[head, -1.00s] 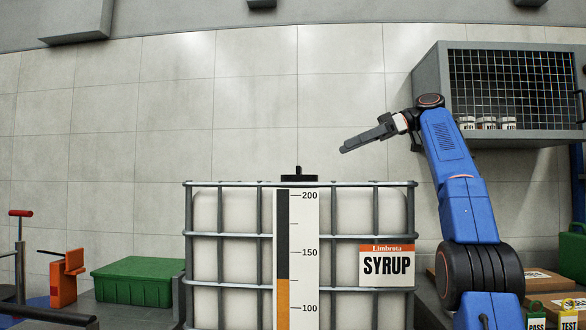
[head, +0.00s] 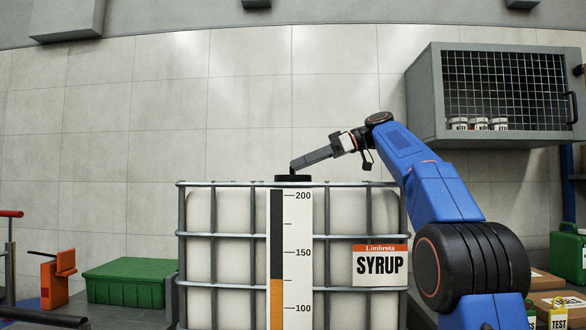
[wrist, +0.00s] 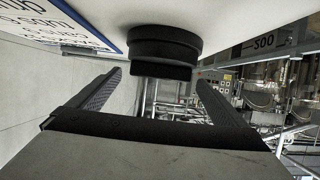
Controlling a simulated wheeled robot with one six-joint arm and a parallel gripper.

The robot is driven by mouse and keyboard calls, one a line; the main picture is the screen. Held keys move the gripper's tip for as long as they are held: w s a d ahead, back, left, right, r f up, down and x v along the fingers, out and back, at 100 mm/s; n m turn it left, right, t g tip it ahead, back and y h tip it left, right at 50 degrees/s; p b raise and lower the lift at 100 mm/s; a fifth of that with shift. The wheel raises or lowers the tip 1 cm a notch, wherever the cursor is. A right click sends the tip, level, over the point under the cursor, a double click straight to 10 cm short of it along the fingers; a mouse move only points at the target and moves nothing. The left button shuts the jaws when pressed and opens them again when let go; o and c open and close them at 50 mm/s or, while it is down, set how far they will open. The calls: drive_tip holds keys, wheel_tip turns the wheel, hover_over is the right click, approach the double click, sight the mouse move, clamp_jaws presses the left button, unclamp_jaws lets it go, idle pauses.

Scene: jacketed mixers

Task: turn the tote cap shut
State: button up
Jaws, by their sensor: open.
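The tote (head: 340,215) is a white tank in a grey wire cage, with a scale strip and a SYRUP label on its front. Its black cap (head: 293,178) sits on the top, behind the scale strip. My gripper (head: 296,165) reaches in from the right, tilted down, with its tips at the cap's top. In the wrist view the cap (wrist: 165,42) hangs upside down at top centre, its narrower part pointing to the gap between the fingertips. My gripper (wrist: 160,76) is open, one finger to each side. I cannot tell whether the fingers touch the cap.
A mesh-fronted cabinet (head: 420,95) with several small jars hangs on the wall at upper right. A green crate (head: 130,283) and an orange stand (head: 55,285) are at lower left. Cardboard boxes (head: 565,308) lie at lower right. The air above the tote's left side is clear.

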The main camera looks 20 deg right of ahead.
drive_tip(key=shift+x, duration=1.55)
drive_tip(key=c, duration=1)
drive_tip(key=shift+c, duration=0.2)
